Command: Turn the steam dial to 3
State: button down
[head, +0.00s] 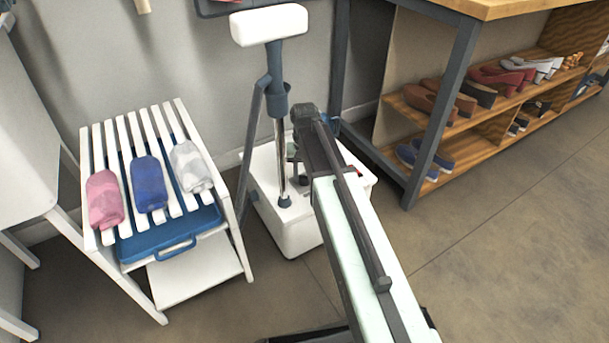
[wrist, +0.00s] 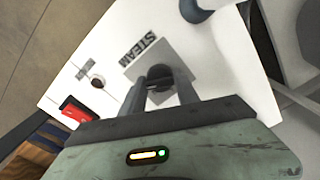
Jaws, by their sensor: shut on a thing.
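The white steamer base (head: 285,228) stands on the floor in the head view, with a pole rising from it. Its top panel (wrist: 215,62) fills much of the wrist view. The dark round steam dial (wrist: 159,71) sits on a grey square plate beside the word STEAM. My gripper (wrist: 161,84) is over the panel with its two fingers shut on the dial, one on each side. The fingers hide part of the dial, and I cannot read its pointer or numbers. In the head view my arm hides the dial.
A red switch (wrist: 77,111) and a small dark round part (wrist: 97,82) are on the panel near the dial. A white slatted rack (head: 172,255) with rolled cloths stands left of the steamer. A shoe shelf (head: 470,125) under a bench stands right. The floor at right is clear.

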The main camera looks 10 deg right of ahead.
jog(key=shift+m, duration=0.4)
jog(key=c, duration=0.9)
grip_release()
notch_tip(320, 180, up, 8)
jog(key=p, duration=0.8)
jog(key=shift+f, duration=0.1)
